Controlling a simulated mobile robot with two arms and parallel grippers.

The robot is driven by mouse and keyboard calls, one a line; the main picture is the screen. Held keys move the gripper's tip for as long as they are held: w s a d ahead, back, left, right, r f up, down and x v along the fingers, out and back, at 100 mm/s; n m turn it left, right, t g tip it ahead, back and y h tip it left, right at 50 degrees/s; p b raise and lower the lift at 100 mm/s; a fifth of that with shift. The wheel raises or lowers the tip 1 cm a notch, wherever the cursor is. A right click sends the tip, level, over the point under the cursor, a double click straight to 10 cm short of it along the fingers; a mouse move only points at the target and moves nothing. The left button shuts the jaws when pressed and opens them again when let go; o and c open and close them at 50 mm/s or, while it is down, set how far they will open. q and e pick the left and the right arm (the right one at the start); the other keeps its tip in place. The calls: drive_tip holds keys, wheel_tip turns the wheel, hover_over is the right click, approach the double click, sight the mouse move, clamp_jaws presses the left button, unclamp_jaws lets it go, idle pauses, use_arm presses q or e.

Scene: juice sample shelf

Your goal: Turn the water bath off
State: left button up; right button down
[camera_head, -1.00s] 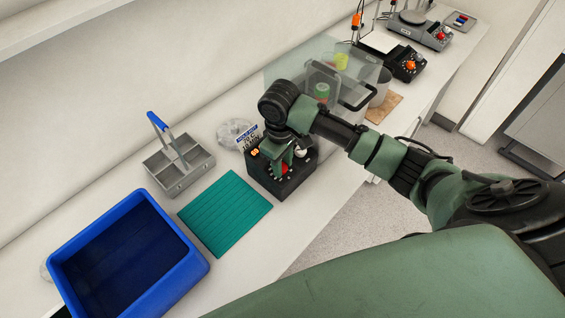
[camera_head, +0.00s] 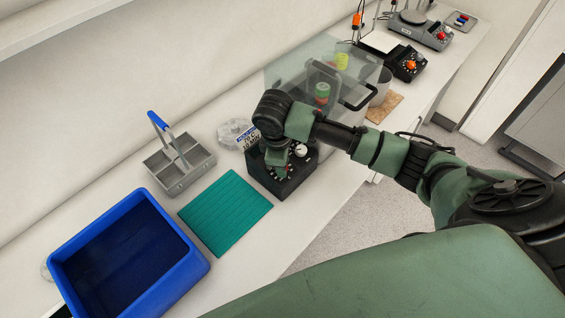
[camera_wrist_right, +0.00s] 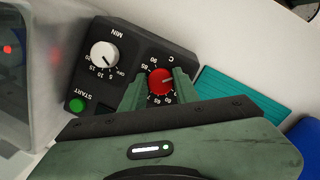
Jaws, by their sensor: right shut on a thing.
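The water bath's black control box (camera_head: 300,178) stands at the near end of the clear tank (camera_head: 292,72). In the right wrist view its panel (camera_wrist_right: 140,50) shows a red knob (camera_wrist_right: 160,81) with a C scale, a white knob (camera_wrist_right: 103,54) with a MIN scale and OFF mark, and a green START button (camera_wrist_right: 77,104). My right gripper (camera_wrist_right: 160,88) is shut on the red knob, one finger on each side. In the head view this gripper (camera_head: 278,168) reaches down onto the box and partly hides its front. My left gripper is not in view.
A teal mat (camera_head: 225,213), a blue bin (camera_head: 190,270) and a grey divided caddy (camera_head: 180,182) with blue handle lie left of the box. Hotplate and balance devices (camera_head: 405,64) are farther back. The bench edge is close on the right.

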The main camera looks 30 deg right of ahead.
drive_tip(key=c, duration=1.1)
unclamp_jaws()
drive_tip(key=shift+o, duration=0.2)
drive_tip(key=shift+r, duration=0.5)
drive_tip(key=r, duration=0.2)
drive_tip(key=r+b, duration=0.1)
drive_tip(key=r, duration=0.1)
drive_tip(key=a+r+b, duration=0.1)
drive_tip(key=r, duration=0.1)
drive_tip(key=shift+s+r, duration=0.35)
